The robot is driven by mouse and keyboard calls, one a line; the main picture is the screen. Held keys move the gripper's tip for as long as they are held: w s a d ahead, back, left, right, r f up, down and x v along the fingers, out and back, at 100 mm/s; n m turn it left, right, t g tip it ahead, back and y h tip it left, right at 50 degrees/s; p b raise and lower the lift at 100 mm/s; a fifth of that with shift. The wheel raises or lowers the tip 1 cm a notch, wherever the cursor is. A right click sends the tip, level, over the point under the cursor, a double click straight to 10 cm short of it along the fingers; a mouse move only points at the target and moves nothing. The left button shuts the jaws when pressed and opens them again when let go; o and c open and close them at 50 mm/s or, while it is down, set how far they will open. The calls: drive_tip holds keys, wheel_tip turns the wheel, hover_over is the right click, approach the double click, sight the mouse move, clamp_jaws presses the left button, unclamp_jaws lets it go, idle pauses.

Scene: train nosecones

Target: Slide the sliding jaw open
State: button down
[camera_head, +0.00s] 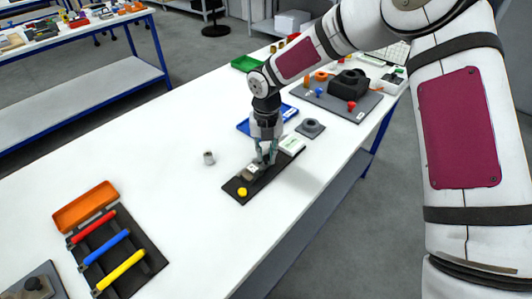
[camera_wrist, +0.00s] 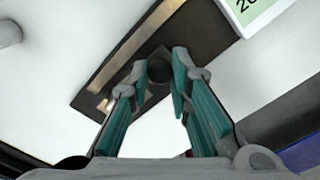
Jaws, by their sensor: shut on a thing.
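A black base plate (camera_head: 234,188) lies on the white table with a yellow knob (camera_head: 242,191) at its near end. Grey blocks (camera_head: 251,170) sit on the plate beside my gripper (camera_head: 265,157), and I take the sliding jaw to be among these parts. My gripper points down over the plate. In the wrist view its teal fingers (camera_wrist: 160,68) stand on either side of a dark rounded part (camera_wrist: 157,88), shut on it. A tan strip (camera_wrist: 128,50) runs along the dark plate there. The fingers hide part of the jaw.
A white box with a green label (camera_head: 291,146) stands close behind the plate. Coloured bars (camera_head: 108,250) lie at the near left.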

drive_tip(key=shift+w+d+f+b, duration=0.1)
drive_tip(key=shift+w+d+b, duration=0.7)
drive_tip(key=shift+w, duration=0.2)
drive_tip(key=shift+w+d, duration=0.15)
drive_tip(key=c, duration=1.7)
unclamp_jaws()
drive_tip(key=shift+r, duration=0.2)
wheel_tip(320, 180, up, 12)
drive_tip(key=shift+f, duration=0.1)
